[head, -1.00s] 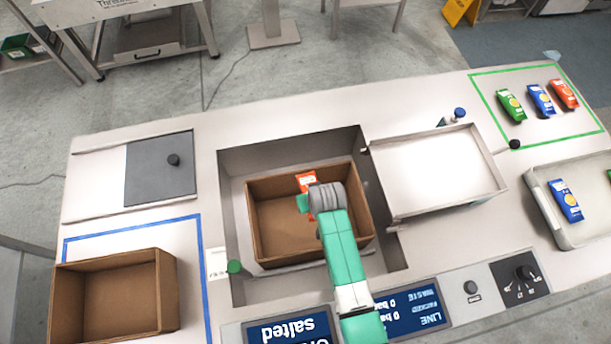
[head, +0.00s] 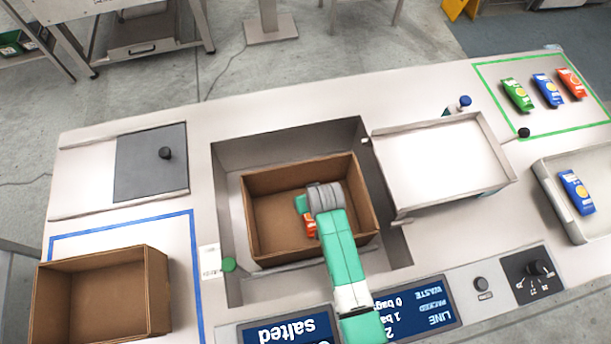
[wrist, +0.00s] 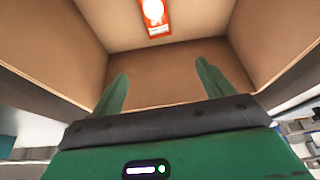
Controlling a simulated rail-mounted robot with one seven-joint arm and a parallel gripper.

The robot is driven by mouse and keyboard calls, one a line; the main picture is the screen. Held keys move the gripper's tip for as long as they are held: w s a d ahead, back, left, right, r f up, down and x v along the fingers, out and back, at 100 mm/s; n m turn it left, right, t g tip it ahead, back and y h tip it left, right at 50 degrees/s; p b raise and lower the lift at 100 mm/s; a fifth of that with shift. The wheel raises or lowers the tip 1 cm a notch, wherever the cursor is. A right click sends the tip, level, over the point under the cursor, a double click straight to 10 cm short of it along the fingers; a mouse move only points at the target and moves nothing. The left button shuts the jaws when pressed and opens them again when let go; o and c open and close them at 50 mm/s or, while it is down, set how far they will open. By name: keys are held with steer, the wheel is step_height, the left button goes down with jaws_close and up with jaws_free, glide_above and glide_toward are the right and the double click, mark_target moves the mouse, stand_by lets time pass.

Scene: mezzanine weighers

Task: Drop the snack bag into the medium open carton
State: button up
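An orange-red snack bag (head: 310,228) lies inside the open brown carton (head: 262,252) that stands in the recess of the bench. My gripper (head: 303,203) is over this carton and partly hides the bag in the head view. In the wrist view the fingers of my gripper (wrist: 160,85) are spread apart with nothing between them. The bag (wrist: 155,14) shows beyond them on the carton's floor (wrist: 115,22), apart from both fingers.
A second open carton (head: 157,290) stands at left inside a blue outline. A raised white tray (head: 445,155) is right of the recess. Several bags, such as the green one (head: 517,95), lie in a green outline. A blue bag (head: 576,192) lies in a right-hand tray (head: 545,172).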

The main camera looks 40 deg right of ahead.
steer(key=p+v, duration=0.2)
steer(key=v, duration=0.5)
steer(key=shift+s+a+r, duration=0.15)
steer(key=shift+s+r, duration=0.05)
steer(key=shift+r, duration=0.15)
